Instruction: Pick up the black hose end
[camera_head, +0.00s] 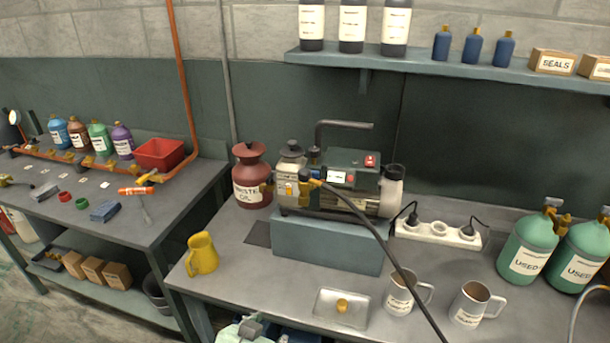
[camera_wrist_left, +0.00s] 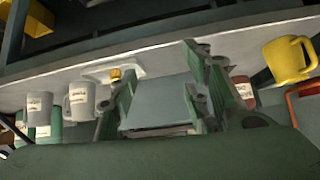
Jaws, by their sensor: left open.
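The black hose (camera_head: 385,250) runs from a brass fitting (camera_head: 312,182) at the front of the vacuum pump (camera_head: 340,180) down to the right and out of the bottom edge. Its upper end meets the fitting; I cannot tell whether it is fastened there. Its other end is out of view. My left gripper (camera_head: 245,329) is at the bottom edge of the head view, in front of the bench and well below the hose fitting. In the left wrist view its fingers (camera_wrist_left: 155,95) are spread, with nothing held between them. My right gripper is not in view.
The pump stands on a blue-grey block (camera_head: 325,245). A yellow jug (camera_head: 202,254), a red waste oil can (camera_head: 252,175), a small tray (camera_head: 325,312) with a brass piece, two mugs (camera_head: 400,293) and a power strip (camera_head: 438,232) surround it. Green bottles (camera_head: 527,247) stand at right.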

